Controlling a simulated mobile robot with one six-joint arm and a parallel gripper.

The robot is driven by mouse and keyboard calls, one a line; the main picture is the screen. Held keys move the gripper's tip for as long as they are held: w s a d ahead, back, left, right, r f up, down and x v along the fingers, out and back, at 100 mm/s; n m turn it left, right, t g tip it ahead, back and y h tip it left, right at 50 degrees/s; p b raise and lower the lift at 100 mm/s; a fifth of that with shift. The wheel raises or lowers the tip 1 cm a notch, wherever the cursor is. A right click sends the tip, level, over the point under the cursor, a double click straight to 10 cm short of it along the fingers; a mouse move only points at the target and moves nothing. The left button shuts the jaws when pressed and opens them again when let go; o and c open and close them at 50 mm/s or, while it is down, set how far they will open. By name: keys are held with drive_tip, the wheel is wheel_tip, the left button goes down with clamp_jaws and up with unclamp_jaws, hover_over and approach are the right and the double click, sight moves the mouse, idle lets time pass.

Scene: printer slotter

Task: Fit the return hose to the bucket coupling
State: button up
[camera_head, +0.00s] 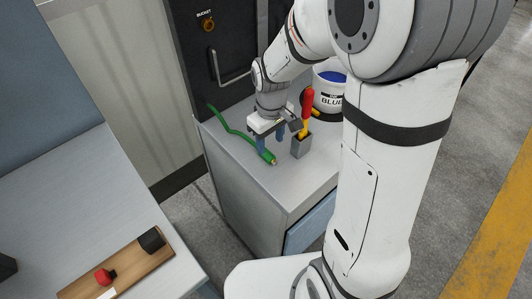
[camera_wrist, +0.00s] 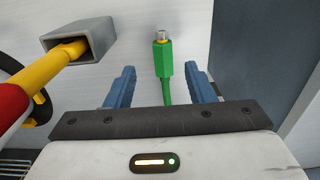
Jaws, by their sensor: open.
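The green return hose (camera_head: 232,128) lies across the grey cabinet top, running from the dark machine panel at the back left toward the front. Its green end fitting with a metal tip (camera_head: 269,158) points forward; the fitting also shows in the wrist view (camera_wrist: 163,62). My gripper (camera_head: 272,141) is open above the hose. In the wrist view its blue fingers (camera_wrist: 162,85) stand on either side of the hose, apart from it. The bucket coupling (camera_head: 208,24) appears as a round brass port under the "BUCKET" label on the dark panel.
A red and yellow tool (camera_head: 306,110) stands in a grey holder (camera_head: 301,146) close to the right of my gripper. A white bucket labelled "BLUE" (camera_head: 330,98) is behind it. A handle (camera_head: 219,65) sticks out from the panel. A wooden board (camera_head: 127,272) lies on the left table.

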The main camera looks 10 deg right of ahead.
sight(267, 153)
drive_tip(key=f, duration=0.5)
drive_tip(key=shift+w+a+f, duration=0.1)
drive_tip(key=shift+a, duration=0.3)
drive_tip(key=c, duration=1.1)
